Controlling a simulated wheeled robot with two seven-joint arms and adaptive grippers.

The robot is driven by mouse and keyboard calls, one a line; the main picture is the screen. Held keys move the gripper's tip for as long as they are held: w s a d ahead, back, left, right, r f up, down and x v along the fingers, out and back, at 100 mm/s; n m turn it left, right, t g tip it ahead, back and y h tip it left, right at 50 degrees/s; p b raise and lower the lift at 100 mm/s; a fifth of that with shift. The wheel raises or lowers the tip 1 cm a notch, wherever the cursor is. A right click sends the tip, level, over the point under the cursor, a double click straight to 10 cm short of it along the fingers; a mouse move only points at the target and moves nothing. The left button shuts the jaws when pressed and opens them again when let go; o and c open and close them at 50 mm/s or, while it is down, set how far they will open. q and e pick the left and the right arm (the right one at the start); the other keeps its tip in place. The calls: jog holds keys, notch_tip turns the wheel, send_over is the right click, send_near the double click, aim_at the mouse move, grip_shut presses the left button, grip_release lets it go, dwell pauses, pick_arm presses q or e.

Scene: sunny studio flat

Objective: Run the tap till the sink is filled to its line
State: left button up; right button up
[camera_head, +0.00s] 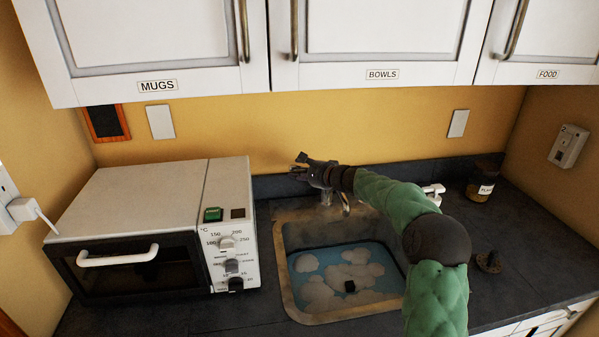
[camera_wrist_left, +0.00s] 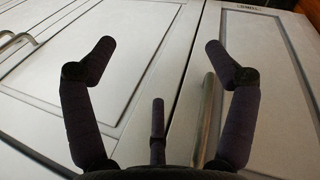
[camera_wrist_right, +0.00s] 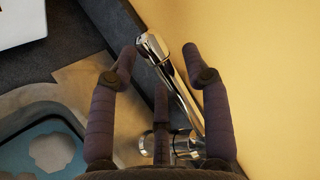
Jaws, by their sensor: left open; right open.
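The sink (camera_head: 287,295) is set in the dark counter. Its bottom shows blue with white foam-like patches and a small dark square; I cannot tell the water's depth or see a fill line. The chrome tap (camera_head: 344,204) stands behind the sink, partly hidden by my right arm; no stream shows from it. My right gripper (camera_head: 301,164) is above the back of the sink by the tap. In the right wrist view, the tap's chrome bar (camera_wrist_right: 175,85) lies between its open fingers; contact is unclear. My left gripper (camera_wrist_left: 157,52) is open and empty before white cabinet doors.
A white oven (camera_head: 150,200) stands left of the sink. A jar (camera_head: 483,185) and a small dark object (camera_head: 488,262) are on the counter to the right. White wall cabinets (camera_head: 375,85) hang above. The far right counter is mostly clear.

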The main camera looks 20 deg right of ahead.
jog(key=v, duration=1.1)
jog(key=shift+s, duration=0.2)
